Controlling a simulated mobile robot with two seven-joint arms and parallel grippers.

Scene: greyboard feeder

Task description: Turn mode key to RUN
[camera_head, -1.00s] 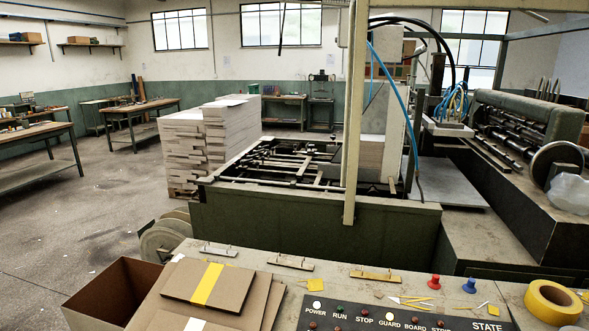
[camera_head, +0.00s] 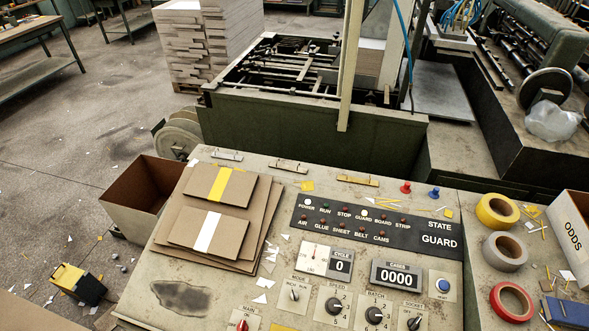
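The control panel (camera_head: 262,308) fills the lower middle of the head view. A small knob-like switch (camera_head: 294,294) with tiny lettering above it, apparently the mode key, sits left of the SPEED dial. Its lettering and exact angle are too small to read surely. The dark indicator strip (camera_head: 450,226) shows the POWER and GUARD lamps lit pale, and the STATE field reads GUARD. Neither of my grippers is in view.
Cardboard sheets (camera_head: 180,232) lie on the panel's left. Tape rolls (camera_head: 497,211) and an ODDS box (camera_head: 570,225) stand on the right. A red MAIN knob (camera_head: 242,325), a BATCH dial (camera_head: 374,315) and a blue RESET button (camera_head: 443,286) surround the switch. The feeder (camera_head: 270,131) stands behind.

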